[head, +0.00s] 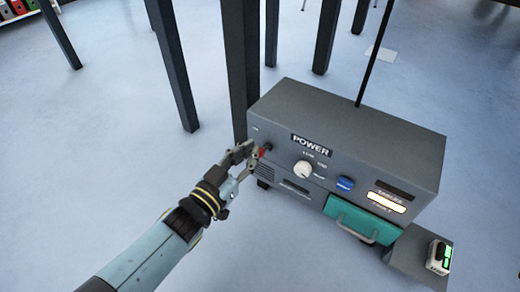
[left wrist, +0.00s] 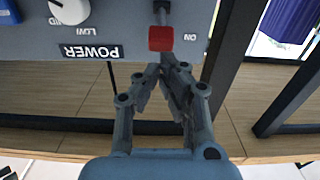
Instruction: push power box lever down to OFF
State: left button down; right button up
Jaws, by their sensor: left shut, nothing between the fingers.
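The grey power box (head: 345,140) stands on the floor in the head view, its front labelled POWER. Its red-tipped lever (head: 262,152) is at the front's left end, partly hidden by my gripper. In the left wrist view, where the label is upside down, the red lever tip (left wrist: 160,38) is beside the ON mark, so the lever is up. My left gripper (head: 251,149) is shut and empty at the lever. In the left wrist view its fingertips (left wrist: 165,72) are just above the red tip; I cannot tell whether they touch. My right gripper is not in view.
A dark post (head: 240,70) rises just behind the box's left end.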

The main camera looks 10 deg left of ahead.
aim_at(262, 151)
pick_arm(q)
jog(key=shift+w, duration=0.15)
jog(key=shift+x, duration=2)
jog(key=shift+f, duration=0.1)
